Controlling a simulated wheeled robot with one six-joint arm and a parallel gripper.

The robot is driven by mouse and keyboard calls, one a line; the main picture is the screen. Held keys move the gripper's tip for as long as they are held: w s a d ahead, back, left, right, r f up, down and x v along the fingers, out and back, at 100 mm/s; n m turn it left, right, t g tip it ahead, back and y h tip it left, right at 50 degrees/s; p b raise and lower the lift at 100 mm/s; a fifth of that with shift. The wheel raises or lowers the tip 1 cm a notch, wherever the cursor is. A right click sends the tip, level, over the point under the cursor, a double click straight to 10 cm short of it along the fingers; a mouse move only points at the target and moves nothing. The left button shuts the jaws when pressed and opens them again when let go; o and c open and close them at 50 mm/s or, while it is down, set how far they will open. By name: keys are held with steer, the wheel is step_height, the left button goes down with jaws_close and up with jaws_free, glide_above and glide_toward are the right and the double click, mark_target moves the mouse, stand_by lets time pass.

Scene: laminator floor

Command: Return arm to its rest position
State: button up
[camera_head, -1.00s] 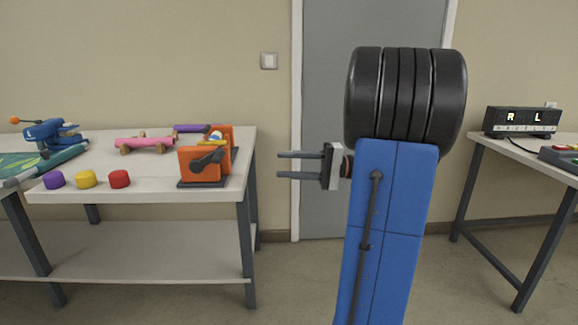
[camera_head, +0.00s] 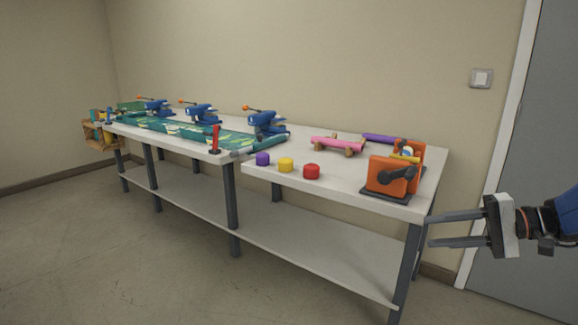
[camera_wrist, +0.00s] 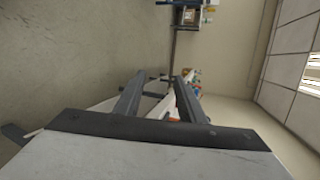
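My gripper (camera_head: 458,231) shows at the right edge of the head view, with its two dark fingers pointing left and a clear gap between them. It is open and holds nothing. It is in the air beside the right end of the workbench (camera_head: 345,182), in front of the door frame. In the wrist view both fingers (camera_wrist: 158,97) reach forward and apart, with nothing between them at the tips. Most of my arm is outside the head view; only a blue part shows at the right edge.
The bench holds an orange device (camera_head: 388,176), a pink roller (camera_head: 337,144), a purple roller (camera_head: 380,138), red (camera_head: 311,171), yellow (camera_head: 286,164) and purple (camera_head: 263,159) caps, and several blue clamp-like tools. A grey door (camera_head: 535,170) stands behind my gripper. The floor in front is clear.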

steer(key=s+a+f+n+g+h, duration=0.2)
steer(key=s+a+f+g+h, duration=0.2)
steer(key=s+a+f, duration=0.3)
steer(key=s+f+n+t+h, duration=0.3)
steer(key=s+f+n+h, duration=0.1)
steer(key=s+h, duration=0.5)
steer(key=shift+s+d+f, duration=0.2)
steer(key=shift+d+f, duration=0.1)
steer(key=shift+f, duration=0.05)
